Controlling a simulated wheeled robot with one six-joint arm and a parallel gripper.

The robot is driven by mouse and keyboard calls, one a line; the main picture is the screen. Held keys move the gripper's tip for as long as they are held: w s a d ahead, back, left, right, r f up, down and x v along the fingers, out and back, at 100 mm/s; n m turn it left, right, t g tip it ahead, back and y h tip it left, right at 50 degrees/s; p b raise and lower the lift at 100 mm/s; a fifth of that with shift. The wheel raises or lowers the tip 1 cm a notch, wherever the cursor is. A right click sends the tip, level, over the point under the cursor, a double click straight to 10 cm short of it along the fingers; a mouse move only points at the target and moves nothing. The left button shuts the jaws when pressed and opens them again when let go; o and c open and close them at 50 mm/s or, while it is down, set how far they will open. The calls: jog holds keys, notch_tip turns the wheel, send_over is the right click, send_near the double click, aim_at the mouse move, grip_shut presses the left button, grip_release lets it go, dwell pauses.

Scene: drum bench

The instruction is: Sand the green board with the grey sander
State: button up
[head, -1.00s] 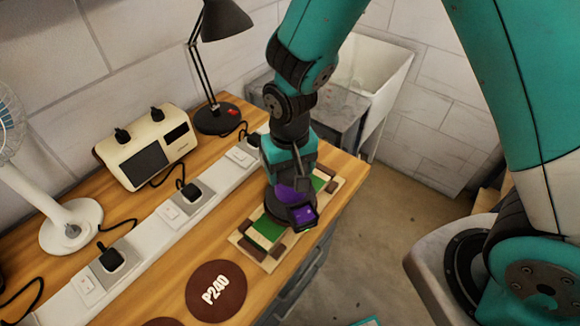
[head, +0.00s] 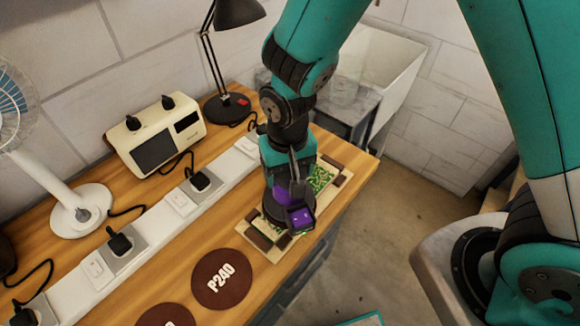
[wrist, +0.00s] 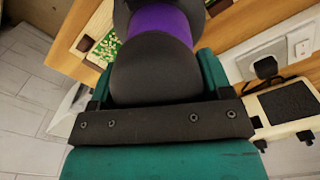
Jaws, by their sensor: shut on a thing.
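The sander (head: 288,210), dark grey with a purple band and a purple panel, is in the middle of the head view and at the top of the wrist view (wrist: 155,70). My gripper (head: 287,172) is shut on its body from above, and its fingers show on both sides in the wrist view (wrist: 155,85). The sander stands over the green board (head: 321,178) and hides its middle; whether its pad touches cannot be told. The board's visible surface is speckled green and pale. It lies in a pale wooden frame with brown blocks (head: 260,240) at its ends.
P240 disc (head: 221,279) lies near the frame, with another disc (head: 166,315) below. A white socket strip (head: 150,229) with plugs runs along the left. A fan (head: 80,210), a cream box (head: 155,138) and a lamp (head: 228,105) stand behind. The bench edge is close on the right.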

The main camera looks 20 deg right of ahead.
jog(key=shift+s+a, duration=0.25)
jog(key=shift+a, duration=0.05)
jog(key=shift+s+a, duration=0.45)
jog(key=shift+a, duration=0.1)
jog(key=shift+s+a+r, duration=0.1)
jog(key=shift+s+a, duration=0.45)
jog(key=shift+a, duration=0.35)
jog(key=shift+w+d+f, duration=0.1)
jog(key=shift+w+d, duration=0.45)
jog(key=shift+d, duration=0.3)
jog(key=shift+w+d+f, duration=0.1)
jog(key=shift+w+d, duration=0.45)
jog(key=shift+d, duration=0.4)
